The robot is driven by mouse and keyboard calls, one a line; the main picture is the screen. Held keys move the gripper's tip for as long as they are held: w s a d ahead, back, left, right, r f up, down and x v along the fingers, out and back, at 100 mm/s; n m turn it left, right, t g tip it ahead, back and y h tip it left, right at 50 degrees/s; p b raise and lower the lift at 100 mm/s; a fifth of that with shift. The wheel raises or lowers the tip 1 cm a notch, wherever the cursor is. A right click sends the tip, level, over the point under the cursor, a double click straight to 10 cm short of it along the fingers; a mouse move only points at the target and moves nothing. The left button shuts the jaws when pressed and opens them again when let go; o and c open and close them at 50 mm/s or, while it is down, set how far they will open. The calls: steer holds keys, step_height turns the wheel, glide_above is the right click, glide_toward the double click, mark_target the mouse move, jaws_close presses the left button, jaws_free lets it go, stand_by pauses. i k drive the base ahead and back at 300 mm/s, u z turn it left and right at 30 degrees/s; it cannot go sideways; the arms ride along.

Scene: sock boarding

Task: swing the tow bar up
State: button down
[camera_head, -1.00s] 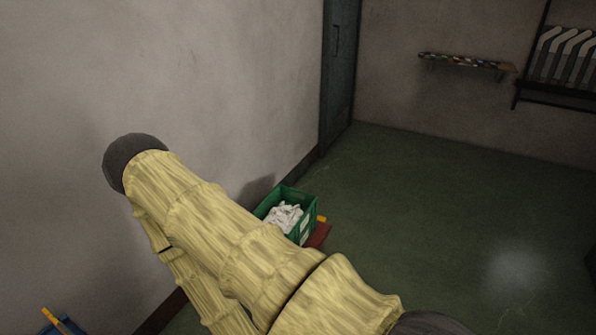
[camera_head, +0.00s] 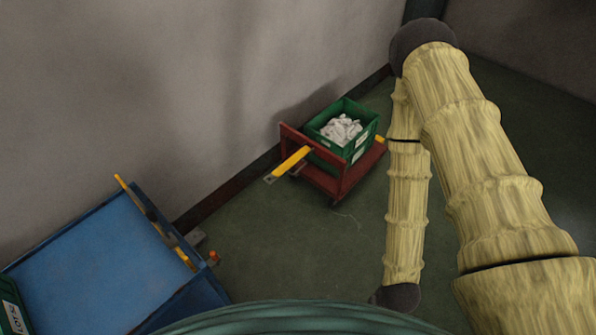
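Two yellow bars are in view, and I cannot tell for certain which is the tow bar. One yellow bar (camera_head: 290,161) sticks out to the lower left from the red cart (camera_head: 343,181), with a grey plate at its tip. It looks roughly level, not upright. The other yellow bar (camera_head: 178,252) lies along the right edge of the blue cart (camera_head: 85,262), with a dark middle stretch. My arm, in a yellow cover, fills the right side, apart from both bars in the picture. My gripper is not in view.
A green crate (camera_head: 364,132) of white cloth sits on the red cart, close to the wall. Another green crate (camera_head: 12,308) shows at the lower left. A small orange knob (camera_head: 213,257) is beside the blue cart. Green floor (camera_head: 270,260) between the carts is clear.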

mark_target(274, 176)
steer(key=u, duration=0.05)
steer(key=k, duration=0.5)
steer(key=u, duration=0.85)
steer(key=i, duration=0.7)
steer(key=z, duration=0.65)
